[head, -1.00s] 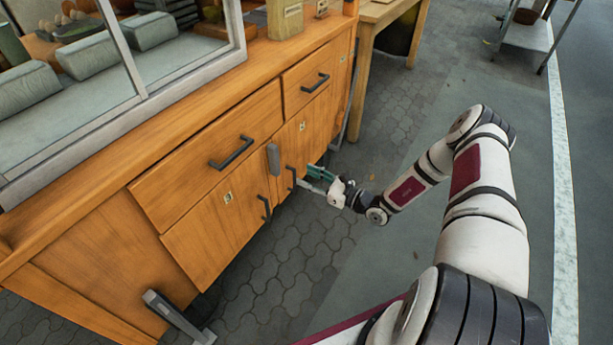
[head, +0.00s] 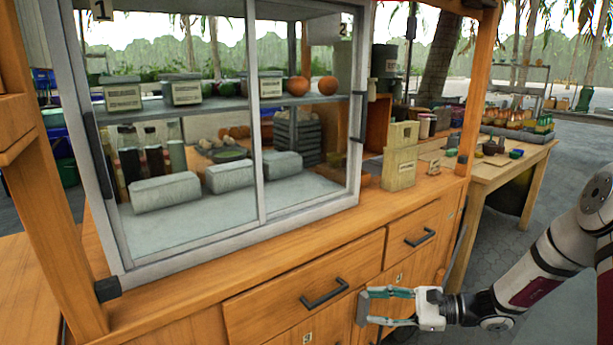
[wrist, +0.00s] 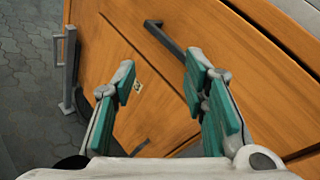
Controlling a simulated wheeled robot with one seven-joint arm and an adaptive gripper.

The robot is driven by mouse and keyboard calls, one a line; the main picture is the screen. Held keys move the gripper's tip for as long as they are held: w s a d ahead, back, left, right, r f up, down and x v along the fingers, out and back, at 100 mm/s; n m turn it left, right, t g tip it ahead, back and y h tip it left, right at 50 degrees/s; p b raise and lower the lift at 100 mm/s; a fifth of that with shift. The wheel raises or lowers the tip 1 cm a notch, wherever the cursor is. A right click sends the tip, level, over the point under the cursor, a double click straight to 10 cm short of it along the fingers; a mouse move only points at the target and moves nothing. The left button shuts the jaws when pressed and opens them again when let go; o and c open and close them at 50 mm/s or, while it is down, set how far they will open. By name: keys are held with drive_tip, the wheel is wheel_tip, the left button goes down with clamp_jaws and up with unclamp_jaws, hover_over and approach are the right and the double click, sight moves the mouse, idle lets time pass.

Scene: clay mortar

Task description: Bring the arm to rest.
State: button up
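My gripper (head: 366,307) is at the lower right of the head view, in front of the wooden cart's drawers and doors. Its two fingers are spread apart with nothing between them. My white and dark red arm reaches in from the right edge. In the wrist view my gripper (wrist: 158,84) shows teal finger pads set apart, with the orange wooden cart front (wrist: 235,70) behind them. A dark drawer handle (wrist: 166,38) shows beyond the fingers; I cannot tell how far off it is.
A glass display case (head: 262,190) with grey blocks and boxes stands on the cart. Drawer handles (head: 325,293) stick out from the front. A wooden table (head: 490,165) with goods stands behind at the right. Grey paving (wrist: 25,60) lies beside the cart.

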drive_tip(key=s+a+r+n+g+h, duration=0.3)
drive_tip(key=s+r+n+g+h, duration=0.15)
drive_tip(key=s+r, duration=0.45)
drive_tip(key=s+a+r+n+g+h, duration=0.25)
drive_tip(key=s+r+n, duration=0.45)
drive_tip(key=s, duration=0.4)
drive_tip(key=s+d+r+n+t+h, duration=0.2)
drive_tip(key=s+d+r+h, duration=0.15)
drive_tip(key=s, duration=0.55)
drive_tip(key=s+d+r+n+t+h, duration=0.15)
drive_tip(key=s+d+h, duration=0.35)
drive_tip(key=s, duration=0.5)
wheel_tip(320, 180, up, 22)
drive_tip(key=n+t+p, duration=0.1)
drive_tip(key=t+p, duration=0.2)
drive_tip(key=p, duration=1.7)
drive_tip(key=shift+w+a, duration=0.3)
